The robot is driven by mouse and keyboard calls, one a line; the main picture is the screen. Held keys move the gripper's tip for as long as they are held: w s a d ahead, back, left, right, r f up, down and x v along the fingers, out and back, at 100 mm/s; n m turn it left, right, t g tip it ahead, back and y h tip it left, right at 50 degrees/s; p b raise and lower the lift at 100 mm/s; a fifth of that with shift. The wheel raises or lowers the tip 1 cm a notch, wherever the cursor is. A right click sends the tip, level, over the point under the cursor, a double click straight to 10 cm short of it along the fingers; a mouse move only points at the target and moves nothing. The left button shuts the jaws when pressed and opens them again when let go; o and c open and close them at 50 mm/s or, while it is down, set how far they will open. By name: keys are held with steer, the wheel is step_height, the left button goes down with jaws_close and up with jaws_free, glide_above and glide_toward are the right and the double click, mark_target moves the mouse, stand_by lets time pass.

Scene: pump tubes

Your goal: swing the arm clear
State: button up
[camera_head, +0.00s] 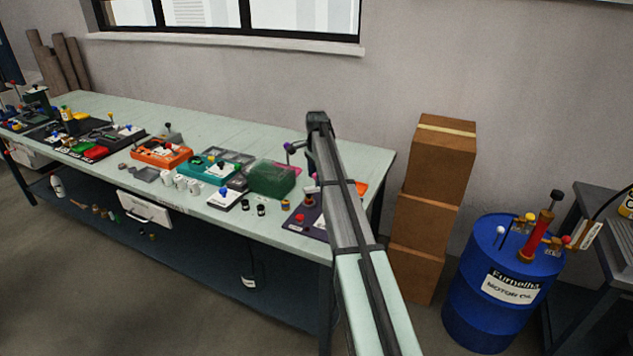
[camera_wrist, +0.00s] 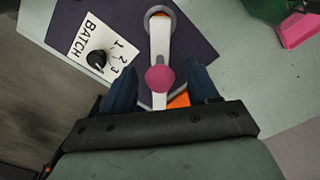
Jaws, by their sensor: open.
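My gripper (camera_wrist: 161,82) is open in the wrist view, with one dark blue finger on each side. A white lever (camera_wrist: 160,40) with a round pink knob (camera_wrist: 160,78) shows between the fingers; I cannot tell how far below them it is. The lever rises from a grey ring on a dark purple panel (camera_wrist: 195,42). The panel's white BATCH label (camera_wrist: 88,40) carries the numbers 1, 2, 3 and a black dial (camera_wrist: 96,59). In the head view my arm crosses the right end of the workbench (camera_head: 240,135) and hides the gripper and part of the purple panel (camera_head: 318,221).
A green box (camera_head: 271,178), a teal device (camera_head: 207,168) and an orange device (camera_head: 160,153) stand left of the panel. Stacked cardboard boxes (camera_head: 425,215) and a blue motor oil drum (camera_head: 470,290) stand right of the bench. The wall (camera_head: 250,80) is behind it.

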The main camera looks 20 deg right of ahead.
steer(key=shift+f, duration=1.25)
steer(key=shift+c, duration=0.4)
jaws_close()
